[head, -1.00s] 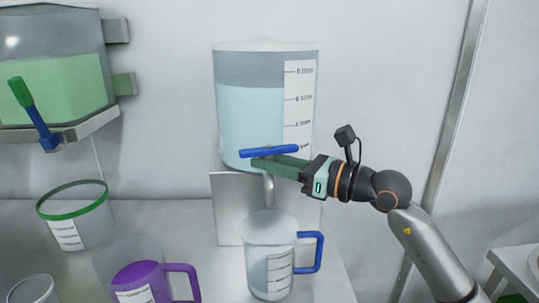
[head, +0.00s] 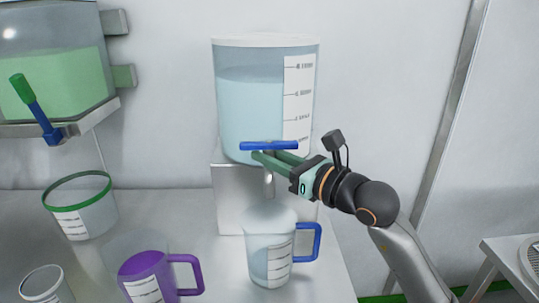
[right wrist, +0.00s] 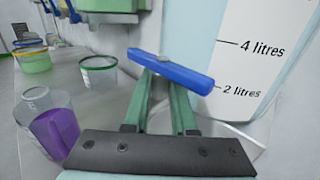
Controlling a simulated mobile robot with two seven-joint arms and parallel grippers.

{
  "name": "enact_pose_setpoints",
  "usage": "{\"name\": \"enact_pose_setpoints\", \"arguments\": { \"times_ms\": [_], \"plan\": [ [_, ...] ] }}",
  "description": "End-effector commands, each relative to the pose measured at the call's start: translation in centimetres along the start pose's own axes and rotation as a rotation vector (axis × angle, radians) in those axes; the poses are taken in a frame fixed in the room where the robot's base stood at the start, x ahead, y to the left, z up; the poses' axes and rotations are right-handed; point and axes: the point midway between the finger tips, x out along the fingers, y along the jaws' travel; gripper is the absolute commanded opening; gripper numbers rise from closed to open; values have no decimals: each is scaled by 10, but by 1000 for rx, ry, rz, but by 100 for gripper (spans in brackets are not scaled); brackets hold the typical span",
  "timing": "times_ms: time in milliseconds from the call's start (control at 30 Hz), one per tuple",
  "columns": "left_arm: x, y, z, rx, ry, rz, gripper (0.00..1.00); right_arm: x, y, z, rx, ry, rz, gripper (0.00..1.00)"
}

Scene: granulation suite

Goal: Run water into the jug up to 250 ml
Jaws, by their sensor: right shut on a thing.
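A clear jug (head: 268,250) with a blue handle and a printed scale stands upright under the spout (head: 269,186) of a large water tank (head: 250,110). Some water seems to stand in the jug; its level against the marks is too small to read. The tank's tap has a blue lever (head: 268,146), which lies about level in the head view. It also shows in the right wrist view (right wrist: 172,72). My right gripper (head: 262,155) is shut on this lever with its green fingers. A water stream cannot be made out. My left gripper is out of view.
A purple jug (head: 148,275), a green-rimmed clear tub (head: 82,210) and another clear vessel (head: 46,285) stand left of the jug. A tank of green liquid (head: 55,70) with its own tap hangs at upper left. A side table (head: 505,262) stands at right.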

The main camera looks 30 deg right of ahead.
Motion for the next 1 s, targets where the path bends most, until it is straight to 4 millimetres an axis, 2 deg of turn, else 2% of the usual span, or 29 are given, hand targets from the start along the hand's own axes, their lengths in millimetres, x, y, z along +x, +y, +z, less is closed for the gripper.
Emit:
{"name": "enact_pose_setpoints", "arguments": {
  "times_ms": [67,100,333,667,867,1000],
  "plan": [
    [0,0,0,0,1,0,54,0,1,-1,1,3,2,0],
    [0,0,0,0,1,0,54,0,1,-1,0,3,2,28],
    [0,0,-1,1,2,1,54,0,0,-1,0,2,2,54],
    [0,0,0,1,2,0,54,-3,0,-1,0,1,1,55],
    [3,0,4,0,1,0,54,-26,0,-3,-3,3,0,55],
    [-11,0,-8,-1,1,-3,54,-39,0,2,5,7,3,55]
  ]
}}
